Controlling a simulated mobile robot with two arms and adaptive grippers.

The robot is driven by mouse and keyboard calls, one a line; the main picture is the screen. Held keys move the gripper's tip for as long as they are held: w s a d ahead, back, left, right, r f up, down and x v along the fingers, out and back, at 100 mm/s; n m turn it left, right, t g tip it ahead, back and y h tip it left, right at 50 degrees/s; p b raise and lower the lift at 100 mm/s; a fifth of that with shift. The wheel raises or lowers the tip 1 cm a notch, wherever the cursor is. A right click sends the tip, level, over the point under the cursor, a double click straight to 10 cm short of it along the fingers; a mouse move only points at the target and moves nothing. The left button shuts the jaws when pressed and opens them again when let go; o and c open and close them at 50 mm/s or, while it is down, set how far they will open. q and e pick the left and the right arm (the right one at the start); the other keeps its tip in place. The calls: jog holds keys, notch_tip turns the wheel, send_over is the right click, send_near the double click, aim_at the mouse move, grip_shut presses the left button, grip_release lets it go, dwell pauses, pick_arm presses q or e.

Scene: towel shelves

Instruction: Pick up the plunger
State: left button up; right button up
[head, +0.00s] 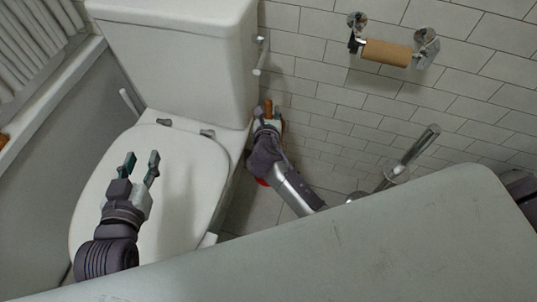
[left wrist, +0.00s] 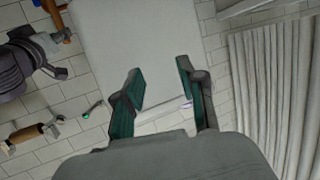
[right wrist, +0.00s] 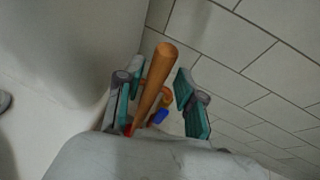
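The plunger's wooden handle (head: 268,106) shows beside the toilet tank in the head view, and part of its red cup (head: 262,182) shows low behind my right arm. In the right wrist view the handle (right wrist: 156,80) stands between the fingers of my right gripper (right wrist: 154,92), closer to the left finger. A clear gap is left on the right, so this gripper is open around the handle. In the head view my right gripper (head: 267,114) is at the handle's upper part. My left gripper (head: 141,163) is open and empty above the toilet lid.
The white toilet tank (head: 180,55) and closed lid (head: 185,180) are left of the plunger. A tiled wall stands right of it, with a cardboard roll on a holder (head: 386,52). A metal brush holder (head: 400,172) is farther right. A pale surface (head: 380,245) fills the foreground.

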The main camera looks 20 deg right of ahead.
aim_at(268, 110)
jog(key=b+x, duration=0.1)
jog(key=x, duration=0.2)
jog(key=shift+w+f+b, duration=0.15)
jog(key=shift+b, duration=0.15)
jog(key=shift+d, duration=0.1)
pick_arm(q)
notch_tip(268, 110, up, 8)
jog(key=w+d+t+h, duration=0.1)
jog(key=t, duration=0.4)
jog(key=shift+w+d+f+h, duration=0.15)
jog(key=shift+d+f+h, duration=0.1)
jog(key=shift+h, duration=0.15)
pick_arm(e)
grip_shut()
jog(key=shift+w, duration=0.1)
